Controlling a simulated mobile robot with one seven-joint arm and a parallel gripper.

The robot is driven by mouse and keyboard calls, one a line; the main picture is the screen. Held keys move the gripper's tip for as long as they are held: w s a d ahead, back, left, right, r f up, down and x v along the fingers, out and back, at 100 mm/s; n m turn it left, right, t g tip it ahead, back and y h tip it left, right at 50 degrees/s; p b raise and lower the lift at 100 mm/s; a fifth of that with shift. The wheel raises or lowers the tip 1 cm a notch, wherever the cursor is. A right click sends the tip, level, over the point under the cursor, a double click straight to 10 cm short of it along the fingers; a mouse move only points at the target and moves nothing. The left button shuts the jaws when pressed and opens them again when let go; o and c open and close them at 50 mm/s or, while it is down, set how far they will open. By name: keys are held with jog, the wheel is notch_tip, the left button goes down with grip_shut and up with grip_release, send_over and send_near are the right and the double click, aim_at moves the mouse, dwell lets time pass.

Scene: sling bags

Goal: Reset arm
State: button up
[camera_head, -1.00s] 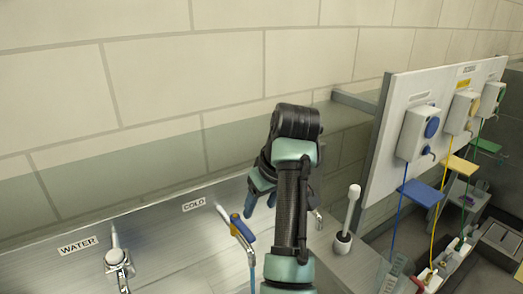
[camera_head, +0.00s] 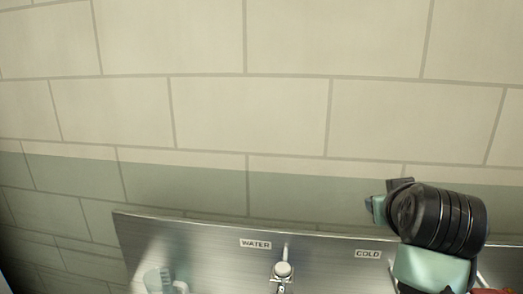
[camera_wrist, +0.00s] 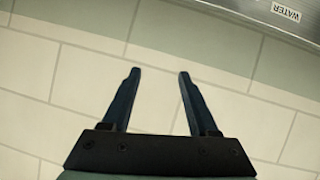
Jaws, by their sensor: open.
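My gripper (camera_wrist: 158,76) shows in the wrist view with two dark blue fingers spread apart. Nothing is between them, and the tiled wall is behind them. In the head view my black and teal arm (camera_head: 437,220) is bent at the lower right, in front of the wall and the right part of the steel panel. The fingers cannot be made out in the head view.
The steel panel (camera_head: 210,250) bears a WATER label (camera_head: 255,244), a COLD label (camera_head: 367,254) and a tap (camera_head: 282,270). A clear, cup-like object (camera_head: 160,280) is at the lower left. The tiled wall (camera_head: 250,120) above is bare.

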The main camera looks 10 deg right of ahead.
jog(key=w+a+r+t, duration=0.1)
jog(key=a+r+t, duration=0.4)
jog(key=a+r, duration=0.5)
jog(key=s+a+r+n+t+y, duration=0.1)
jog(key=s+a+r+t+y, duration=0.2)
jog(key=a, duration=0.7)
jog(key=s+a+r+n+t+y+b, duration=0.1)
jog(key=s+a+r+n+t+y, duration=0.1)
jog(key=s+a+r+t, duration=0.6)
jog(key=s+a+r+y, duration=0.1)
jog(key=s+a+r, duration=0.2)
jog(key=s+r, duration=0.1)
jog(key=shift+r, duration=0.2)
jog(key=shift+s+a+r, duration=0.1)
jog(key=shift+s, duration=0.15)
jog(key=shift+c, duration=0.7)
